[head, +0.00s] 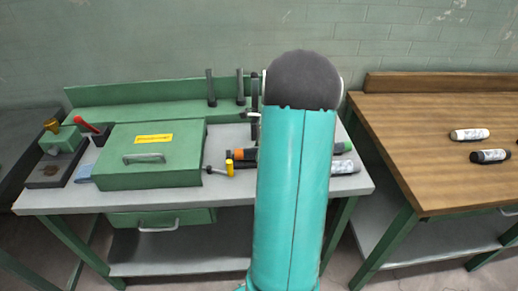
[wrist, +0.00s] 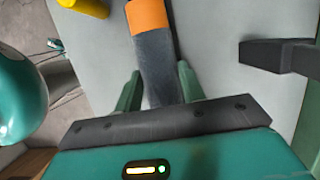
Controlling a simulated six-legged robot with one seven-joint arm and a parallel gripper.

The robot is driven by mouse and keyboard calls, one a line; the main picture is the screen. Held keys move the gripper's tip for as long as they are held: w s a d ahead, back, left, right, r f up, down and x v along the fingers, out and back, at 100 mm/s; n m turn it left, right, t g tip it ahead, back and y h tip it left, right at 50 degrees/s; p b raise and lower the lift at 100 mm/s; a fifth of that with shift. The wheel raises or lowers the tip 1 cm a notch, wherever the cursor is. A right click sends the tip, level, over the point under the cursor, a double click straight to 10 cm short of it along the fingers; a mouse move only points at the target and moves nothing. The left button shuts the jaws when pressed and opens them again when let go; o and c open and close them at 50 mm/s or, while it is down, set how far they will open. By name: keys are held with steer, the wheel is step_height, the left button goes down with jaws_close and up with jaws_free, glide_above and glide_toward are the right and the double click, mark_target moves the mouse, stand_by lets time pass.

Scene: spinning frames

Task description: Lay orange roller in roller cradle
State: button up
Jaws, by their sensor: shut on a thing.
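The orange roller (wrist: 152,50), a dark grey cylinder with an orange end band, lies between the two green fingers of my gripper (wrist: 160,78) in the wrist view. My gripper is shut on it near its dark part. In the head view the roller's orange end (head: 239,154) shows just left of my teal arm, low over the grey bench top; the rest is hidden behind the arm. I cannot surely pick out the roller cradle; dark upright posts (head: 211,87) stand at the back of the bench, and a dark bracket (wrist: 275,55) shows at right in the wrist view.
A yellow-and-black piece (head: 229,166) lies left of the roller. A green box (head: 150,170) fills the bench's left part. A green-ended roller (head: 342,148) and a white one (head: 345,167) are right of my arm. A wooden table (head: 430,130) stands at right.

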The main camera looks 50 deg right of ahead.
steer(key=shift+f, duration=0.2)
steer(key=o, duration=1.2)
steer(key=shift+c, duration=0.2)
steer(key=v, duration=1.3)
steer(key=shift+r, duration=0.4)
steer(key=shift+s+d, duration=0.1)
